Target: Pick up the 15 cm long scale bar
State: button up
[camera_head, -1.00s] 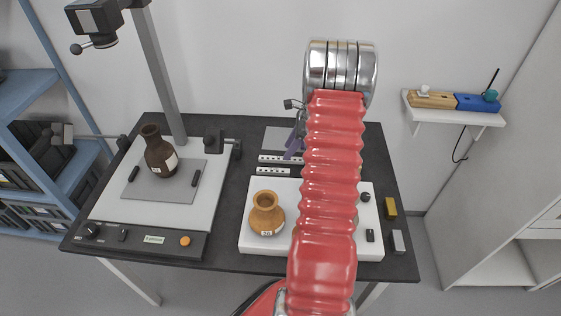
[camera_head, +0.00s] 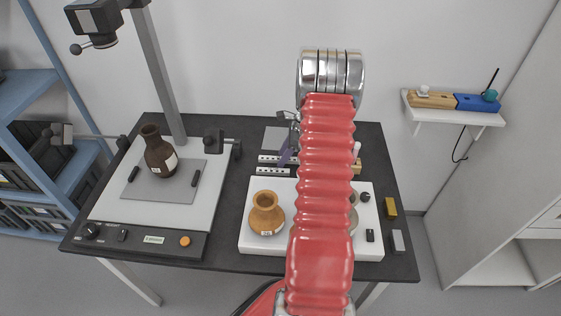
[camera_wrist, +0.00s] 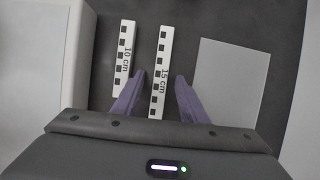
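The 15 cm scale bar (camera_wrist: 161,70) is a white strip with black squares, lying flat on the dark table. In the wrist view its lower part lies between the two purple fingers of my gripper (camera_wrist: 158,80), which is open with a gap on both sides of the bar. In the head view the bar (camera_head: 266,158) is the farther of two strips, and my gripper (camera_head: 286,153) is over its right part. The shorter 10 cm bar (camera_wrist: 124,55) lies to its left in the wrist view, near the left finger. I cannot tell the fingers' height above the table.
A pale grey card (camera_wrist: 235,80) lies right of the 15 cm bar in the wrist view. A white board (camera_head: 255,246) carries an orange-brown jar (camera_head: 266,214). A copy stand at left holds a dark vase (camera_head: 159,152).

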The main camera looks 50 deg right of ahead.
jog(key=shift+c, duration=0.4)
grip_shut()
